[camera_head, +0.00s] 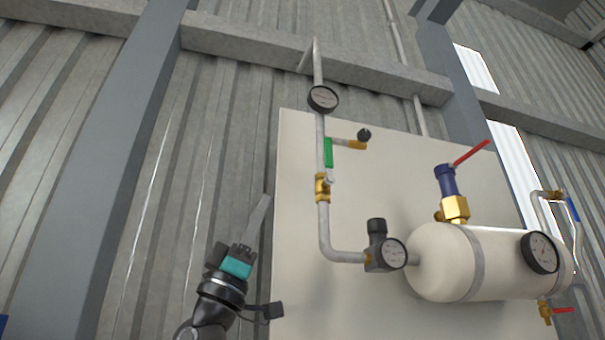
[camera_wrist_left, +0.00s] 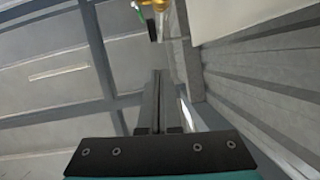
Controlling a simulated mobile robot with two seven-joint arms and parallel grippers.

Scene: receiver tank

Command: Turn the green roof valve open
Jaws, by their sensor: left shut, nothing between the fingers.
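The green valve handle (camera_head: 328,153) is upright beside the vertical grey pipe in the head view, just above a brass valve body (camera_head: 322,187) on that pipe. A small green piece (camera_wrist_left: 138,9) next to brass fittings (camera_wrist_left: 156,4) shows at the top edge of the wrist view; I cannot tell for sure that it is the same handle. My left gripper (camera_head: 264,201) is left of the pipe and lower than the handle, pointing up, clear of both. Its fingers (camera_wrist_left: 160,78) are shut together and empty. My right gripper is in neither view.
A pale panel (camera_head: 300,250) stands behind the piping. A pressure gauge (camera_head: 323,99) sits above the handle, and a brass side branch with a black knob (camera_head: 364,135) is to its right. The cream tank (camera_head: 435,258) with a red-handled blue valve (camera_head: 446,182) is lower right. A grey column (camera_head: 95,170) stands left.

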